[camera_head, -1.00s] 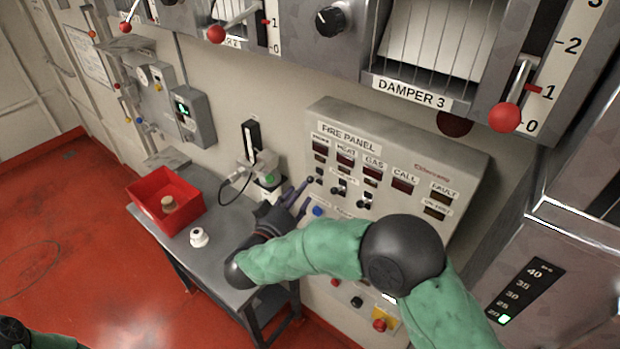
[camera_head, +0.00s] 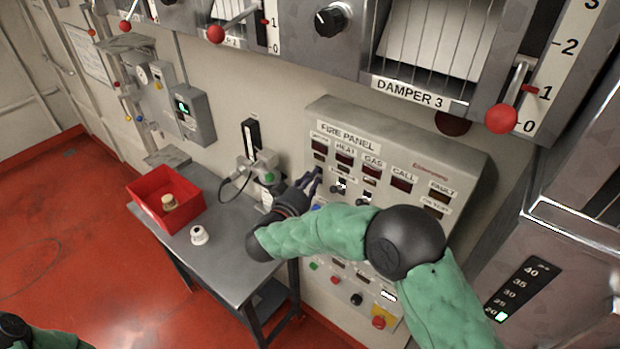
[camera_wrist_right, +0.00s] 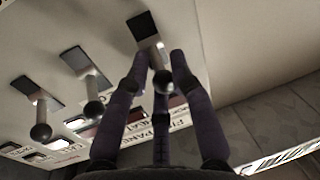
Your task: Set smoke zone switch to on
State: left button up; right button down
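The grey fire panel (camera_head: 455,160) is on the wall, with a row of labels and dark windows. Its leftmost, smoke-side toggle lever (camera_wrist_right: 155,60) has a dark ball end and shows between my right gripper's fingers in the wrist view. My right gripper (camera_head: 313,180) is at the panel's left side; in the wrist view its dark fingers (camera_wrist_right: 160,65) are apart, one on each side of this lever. Whether they touch it I cannot tell. In the head view the gripper mostly hides this lever. My left gripper is not in view.
Two more toggles, a middle one (camera_wrist_right: 95,105) and a far one (camera_wrist_right: 42,130), stand beside it. Buttons and a red knob (camera_head: 379,322) sit lower on the panel. A grey table (camera_head: 225,260) holds a red bin (camera_head: 150,190) and a white part (camera_head: 199,235). Damper levers (camera_head: 502,118) hang above.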

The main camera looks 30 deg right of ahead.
jog(key=shift+w+r+p, duration=0.15)
jog(key=shift+r+p, duration=0.35)
jog(key=shift+w+r+y+p, duration=0.15)
jog(key=shift+y+p, duration=0.15)
jog(key=shift+p, duration=0.4)
jog(key=c, duration=1.1)
grip_release()
jog(key=shift+c, duration=0.2)
jog(key=shift+f, duration=0.25)
